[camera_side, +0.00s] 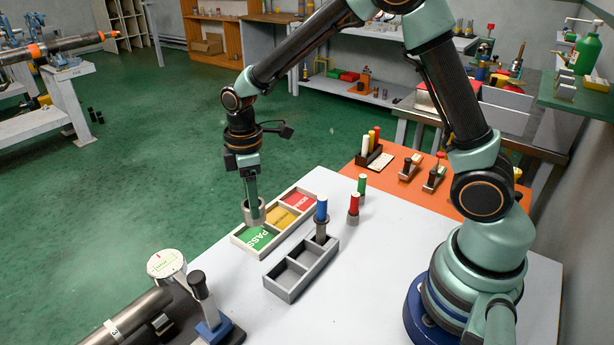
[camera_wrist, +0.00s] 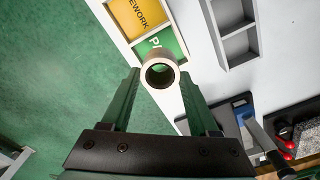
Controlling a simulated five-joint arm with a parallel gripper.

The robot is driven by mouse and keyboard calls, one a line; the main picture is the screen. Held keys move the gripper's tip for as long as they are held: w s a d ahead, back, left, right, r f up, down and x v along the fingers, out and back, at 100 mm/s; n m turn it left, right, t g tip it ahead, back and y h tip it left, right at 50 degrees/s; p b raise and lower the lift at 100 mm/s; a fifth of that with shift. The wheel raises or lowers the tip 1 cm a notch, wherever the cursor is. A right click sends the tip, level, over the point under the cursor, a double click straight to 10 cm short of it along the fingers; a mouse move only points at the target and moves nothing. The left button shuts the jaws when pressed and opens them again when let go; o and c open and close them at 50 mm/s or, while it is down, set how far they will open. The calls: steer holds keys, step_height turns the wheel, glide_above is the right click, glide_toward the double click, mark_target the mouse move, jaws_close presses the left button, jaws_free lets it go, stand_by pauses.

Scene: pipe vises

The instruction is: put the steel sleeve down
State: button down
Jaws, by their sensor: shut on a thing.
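The steel sleeve (camera_side: 246,216) is a short grey ring. My gripper (camera_side: 254,207) is shut on it and holds it over the left end of the sorting tray, by the green PASS section (camera_side: 258,239). In the wrist view the sleeve (camera_wrist: 159,56) sits between the fingertips of my gripper (camera_wrist: 160,77), its bore facing the camera. Behind it shows part of the green section (camera_wrist: 170,40); the yellow REWORK section (camera_wrist: 138,14) is farther up. The red section (camera_side: 299,201) is at the tray's far end. I cannot tell the sleeve's height above the tray.
A grey tray (camera_side: 289,296) with empty compartments stands to the right, a blue-topped plug gauge (camera_side: 321,210) upright in its far end. Red (camera_side: 354,205) and green (camera_side: 362,187) handled pieces stand behind. A dial gauge (camera_side: 166,263) and a blue-based stand (camera_side: 213,326) are at front left.

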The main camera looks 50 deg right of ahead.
steer(key=shift+f, duration=2.8)
steer(key=shift+f, duration=0.15)
steer(key=shift+c, duration=0.7)
jaws_free()
step_height(320, 180, up, 12)
steer(key=f, duration=0.1)
steer(key=s+d+r+m+t, duration=0.2)
steer(key=s+d+r+m, duration=0.1)
steer(key=s+r+m, duration=0.2)
steer(key=s+d+r+m+t, duration=0.3)
steer(key=s+r+m, duration=0.2)
steer(key=s, duration=0.3)
steer(key=shift+s+r+m+t, duration=0.2)
steer(key=shift+s+m+t, duration=0.1)
steer(key=shift+m, duration=0.3)
